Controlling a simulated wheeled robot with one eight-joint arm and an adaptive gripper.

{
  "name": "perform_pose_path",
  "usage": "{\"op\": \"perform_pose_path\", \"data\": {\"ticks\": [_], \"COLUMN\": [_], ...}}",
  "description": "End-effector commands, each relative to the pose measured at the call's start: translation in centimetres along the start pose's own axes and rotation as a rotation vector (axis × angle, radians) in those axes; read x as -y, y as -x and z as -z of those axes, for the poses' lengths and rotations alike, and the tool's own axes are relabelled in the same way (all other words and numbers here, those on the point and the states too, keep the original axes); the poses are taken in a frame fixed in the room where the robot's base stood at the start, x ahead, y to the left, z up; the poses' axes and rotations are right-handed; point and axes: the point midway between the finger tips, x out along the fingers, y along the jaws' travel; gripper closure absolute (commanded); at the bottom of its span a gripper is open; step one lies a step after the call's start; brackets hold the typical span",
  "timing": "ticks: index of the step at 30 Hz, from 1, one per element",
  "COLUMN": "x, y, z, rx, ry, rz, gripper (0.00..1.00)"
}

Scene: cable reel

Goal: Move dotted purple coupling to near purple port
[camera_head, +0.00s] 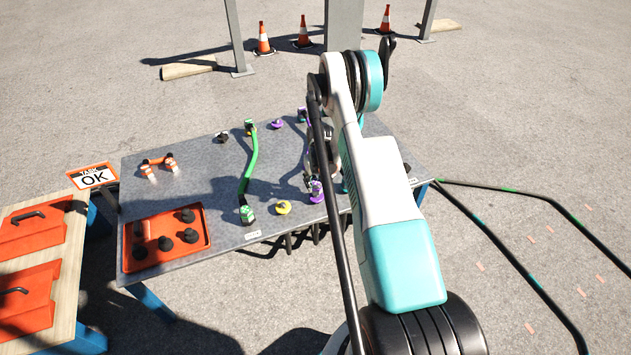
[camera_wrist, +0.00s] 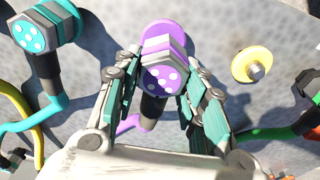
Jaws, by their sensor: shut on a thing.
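The dotted purple coupling (camera_wrist: 166,78) has a purple face with white dots, a grey body and a purple rounded end in the wrist view. My gripper (camera_wrist: 160,66) is shut on it, with a finger on each side. In the head view the coupling (camera_head: 316,190) shows near the table's front edge, beside my arm, which hides most of my gripper. A purple hose (camera_wrist: 130,122) shows below the coupling. A purple knobbed piece (camera_head: 276,122) sits toward the table's back. I cannot tell which purple piece is the port.
A yellow knobbed disc (camera_wrist: 252,64) and a teal dotted coupling (camera_wrist: 30,36) flank the held coupling. A green hose (camera_head: 250,165) crosses the grey table. An orange tray (camera_head: 205,240) with black knobs stands at the left. The grey table between tray and green hose is mostly clear.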

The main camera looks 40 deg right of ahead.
Motion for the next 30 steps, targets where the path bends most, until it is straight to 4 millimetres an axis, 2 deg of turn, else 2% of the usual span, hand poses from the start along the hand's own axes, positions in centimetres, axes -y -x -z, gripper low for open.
{"op": "perform_pose_path", "data": {"ticks": [14, 30], "x": [0.0, 0.0], "y": [-0.1, -1.8], "z": [0.0, -0.2], "rx": [0.0, 0.0], "ry": [0.0, 0.0], "rz": [0.0, 0.0], "gripper": [0.91, 0.91]}}
